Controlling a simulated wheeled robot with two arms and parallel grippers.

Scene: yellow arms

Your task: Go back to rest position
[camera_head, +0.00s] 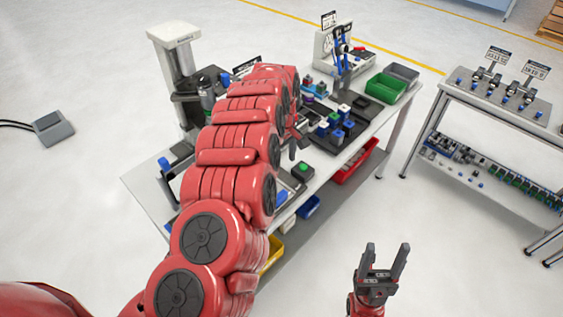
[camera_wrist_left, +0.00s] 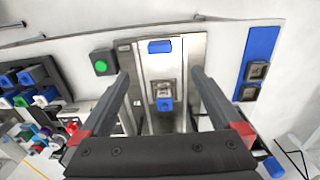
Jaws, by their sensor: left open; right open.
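My left arm is red and reaches over the workbench (camera_head: 150,187) in the head view. My left gripper (camera_head: 297,146) is partly hidden by the arm there. In the left wrist view my left gripper (camera_wrist_left: 160,76) is open, with nothing between its fingers. Below it is a metal fixture (camera_wrist_left: 147,62) holding a small grey part with a blue end (camera_wrist_left: 164,97); I cannot tell its exact distance. My right gripper (camera_head: 387,252) is open and empty, pointing upward in the head view, over the floor in front of the bench.
A green button box (camera_head: 301,170) stands on the bench, also in the left wrist view (camera_wrist_left: 103,62). A black rack of blue-and-white parts (camera_head: 345,141), a green bin (camera_head: 385,88) and a press (camera_head: 180,60) share the bench. Another table (camera_head: 500,108) stands right. The foreground floor is clear.

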